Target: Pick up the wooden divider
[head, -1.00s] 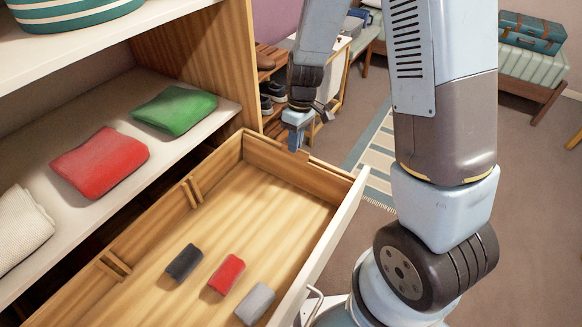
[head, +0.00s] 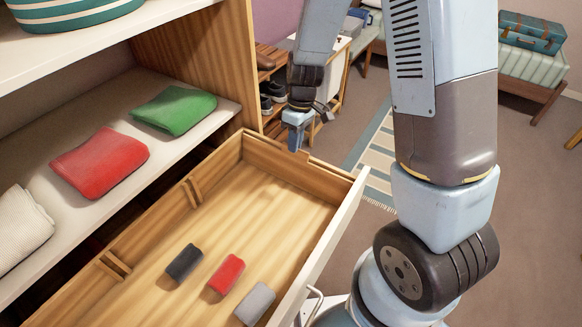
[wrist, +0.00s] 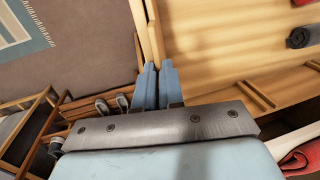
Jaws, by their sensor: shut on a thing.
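My gripper (head: 295,146) is at the far end of the open drawer (head: 225,225), pointing down at its end wall. In the wrist view the two blue fingers (wrist: 157,68) are close together with a thin wooden edge between them. This looks like the wooden divider (wrist: 156,35), a thin board running along the drawer's end. I cannot clearly tell the board from the end wall beside it, and the fingers hide part of it. In the head view it is mostly hidden by the gripper and wall.
A dark roll (head: 184,263), a red roll (head: 227,274) and a grey roll (head: 255,303) lie in the drawer's near part. Slot rails (head: 192,192) line its back wall. Red (head: 100,163) and green (head: 175,110) folded cloths lie on the shelf above. A shoe rack (head: 270,75) stands beyond.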

